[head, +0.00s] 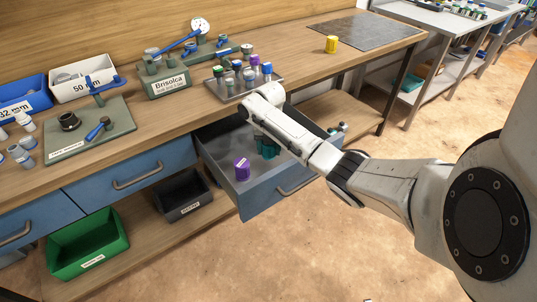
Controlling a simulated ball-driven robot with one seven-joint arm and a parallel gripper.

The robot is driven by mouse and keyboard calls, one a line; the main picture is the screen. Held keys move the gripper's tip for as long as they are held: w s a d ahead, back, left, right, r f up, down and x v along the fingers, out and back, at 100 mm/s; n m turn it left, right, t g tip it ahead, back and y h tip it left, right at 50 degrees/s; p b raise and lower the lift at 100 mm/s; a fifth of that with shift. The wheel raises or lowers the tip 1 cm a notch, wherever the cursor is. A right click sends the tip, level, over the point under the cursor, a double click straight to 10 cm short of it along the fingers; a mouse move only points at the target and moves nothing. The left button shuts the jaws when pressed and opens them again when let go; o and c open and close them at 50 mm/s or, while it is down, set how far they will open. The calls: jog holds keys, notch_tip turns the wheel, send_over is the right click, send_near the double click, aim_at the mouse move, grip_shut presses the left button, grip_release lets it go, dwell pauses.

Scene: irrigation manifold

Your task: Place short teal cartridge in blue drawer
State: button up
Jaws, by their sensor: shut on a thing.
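The blue drawer (283,190) is pulled open below the bench, with its grey inside showing. A teal cartridge (268,148) is in the drawer area, just below my arm and partly hidden by it. My gripper (263,138) reaches down over the open drawer and is shut on the teal cartridge. My arm hides most of its fingers. I cannot tell whether the cartridge touches the drawer floor. A purple cartridge (242,169) stands in the drawer, left of the teal one.
A grey tray (222,95) with several cartridges stands on the bench behind the drawer. A yellow cartridge (331,44) stands farther right. A Brisolca block (168,82) and a valve plate (90,135) are to the left. Dark and green bins (88,245) sit below.

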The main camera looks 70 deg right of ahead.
aim_at(269, 154)
jog(key=shift+f, duration=1.6)
jog(key=shift+f, duration=0.15)
jog(key=o, duration=1.1)
notch_tip(269, 154, up, 12)
jog(key=shift+r, duration=0.2)
